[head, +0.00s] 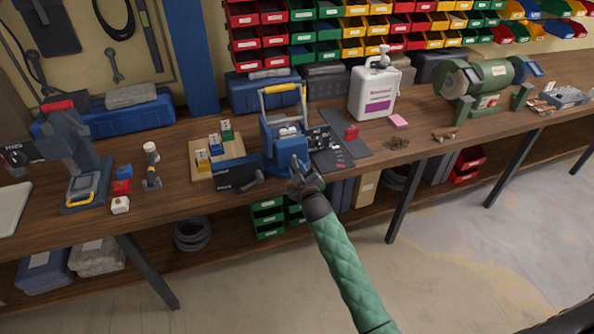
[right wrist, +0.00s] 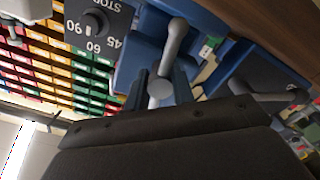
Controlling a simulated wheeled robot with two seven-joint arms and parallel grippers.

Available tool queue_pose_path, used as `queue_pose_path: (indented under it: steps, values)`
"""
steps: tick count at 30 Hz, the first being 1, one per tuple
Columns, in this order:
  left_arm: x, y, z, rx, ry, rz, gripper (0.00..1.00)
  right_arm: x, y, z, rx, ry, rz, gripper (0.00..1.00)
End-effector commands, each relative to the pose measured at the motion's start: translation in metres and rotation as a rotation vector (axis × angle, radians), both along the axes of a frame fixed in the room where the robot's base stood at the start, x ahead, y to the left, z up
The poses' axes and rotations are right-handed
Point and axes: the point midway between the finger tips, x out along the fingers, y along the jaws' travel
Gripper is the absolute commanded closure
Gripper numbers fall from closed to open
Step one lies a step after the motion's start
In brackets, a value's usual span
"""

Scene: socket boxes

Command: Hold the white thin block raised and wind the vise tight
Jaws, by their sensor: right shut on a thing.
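The blue vise (head: 283,150) stands at the bench's front edge, below a yellow-topped frame. Its grey handle (right wrist: 172,48) and round hub (right wrist: 160,88) show close up in the right wrist view. My right gripper (head: 303,180) is at the vise's front and is shut on the handle; its fingertips are hard to make out. A small white block (head: 120,205) lies at the bench's front left, apart from the vise. I cannot tell whether it is the thin block, or whether one sits between the vise jaws. My left gripper is not in view.
A wooden board (head: 232,165) with several small coloured blocks lies left of the vise. A dark mat (head: 345,152) and a white jug (head: 374,92) are to its right. A green grinder (head: 487,84) stands farther right. A dial (right wrist: 95,22) shows beside the vise.

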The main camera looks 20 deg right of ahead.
Motion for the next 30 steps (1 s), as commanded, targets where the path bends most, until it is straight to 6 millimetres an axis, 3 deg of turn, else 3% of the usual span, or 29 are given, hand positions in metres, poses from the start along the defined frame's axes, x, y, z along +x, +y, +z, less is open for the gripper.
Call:
queue_pose_path:
  steps: [19, 30]
  values:
    - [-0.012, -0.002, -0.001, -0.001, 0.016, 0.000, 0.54, -0.001, 0.001, -0.004, 0.104, 0.010, 0.000, 0.98]
    - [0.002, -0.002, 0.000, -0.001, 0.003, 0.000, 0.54, -0.002, 0.001, -0.005, 0.103, 0.010, 0.000, 0.98]
